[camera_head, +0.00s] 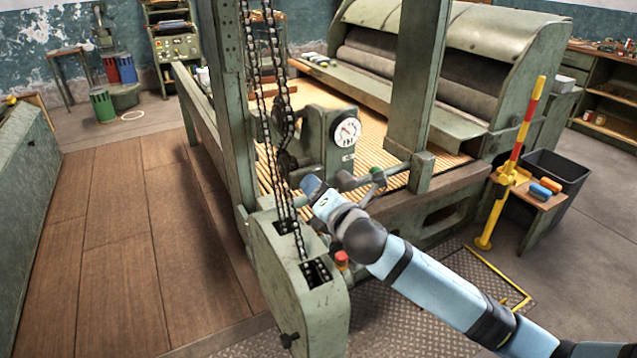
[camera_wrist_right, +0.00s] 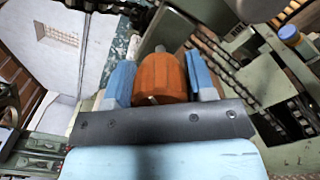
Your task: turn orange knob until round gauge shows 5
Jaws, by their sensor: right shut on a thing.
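The orange knob (camera_wrist_right: 162,80) shows in the right wrist view between the two blue fingers of my right gripper (camera_wrist_right: 160,68), which is shut on it from both sides. A short grey shaft end and a small pale mark show on the knob. In the head view my right gripper (camera_head: 312,186) reaches to the machine beside the chains and hides the knob. The round gauge (camera_head: 347,132) has a white face on a green housing, just above and right of the gripper. Its needle and numbers are too small to read surely. My left gripper is in neither view.
Hanging chains (camera_head: 277,110) run close left of the gripper into a green chain box (camera_head: 300,300). A red button (camera_head: 342,258) sits below my arm. A rod with a green knob (camera_head: 377,174) is just right of the gripper. Wooden floor (camera_head: 110,240) lies clear at left.

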